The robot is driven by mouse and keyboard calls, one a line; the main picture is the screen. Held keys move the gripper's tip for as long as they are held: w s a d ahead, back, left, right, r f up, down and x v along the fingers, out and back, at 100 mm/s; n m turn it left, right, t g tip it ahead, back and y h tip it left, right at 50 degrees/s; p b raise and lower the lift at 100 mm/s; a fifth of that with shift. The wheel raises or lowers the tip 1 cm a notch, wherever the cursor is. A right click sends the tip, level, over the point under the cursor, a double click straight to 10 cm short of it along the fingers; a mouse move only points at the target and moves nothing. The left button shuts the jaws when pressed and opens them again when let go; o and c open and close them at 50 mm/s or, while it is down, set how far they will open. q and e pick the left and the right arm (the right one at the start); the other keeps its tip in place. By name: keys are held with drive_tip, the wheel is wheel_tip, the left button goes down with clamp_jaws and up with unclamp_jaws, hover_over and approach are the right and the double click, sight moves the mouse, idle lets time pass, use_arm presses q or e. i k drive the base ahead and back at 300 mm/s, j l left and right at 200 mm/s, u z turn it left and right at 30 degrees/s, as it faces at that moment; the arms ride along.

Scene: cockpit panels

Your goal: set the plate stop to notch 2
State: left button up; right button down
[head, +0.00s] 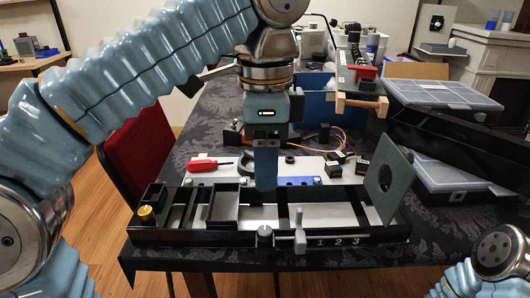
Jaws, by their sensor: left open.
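The plate stop appears to be the light grey upright post (300,231) at the front rail of the black tray, just left of the white numeral 1. Numerals 1, 2 and 3 (337,241) run rightward along the rail. A round grey knob (265,235) sits left of the post, with a thin bar between them. A grey square plate with a hole (387,185) stands upright and tilted at the tray's right end. My left gripper (265,182) points down above the tray's middle, behind the post and apart from it. It is open; one finger hides the other. My right gripper is out of view.
The black tray (160,237) has compartments and a brass knob (146,215) at left. Behind it lie a red screwdriver (210,164) and small black blocks (340,160) on a pale board. Clear-lidded cases (445,93) are stacked at right. A red chair (140,145) stands left.

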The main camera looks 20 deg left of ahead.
sight(300, 242)
drive_tip(key=k, duration=1)
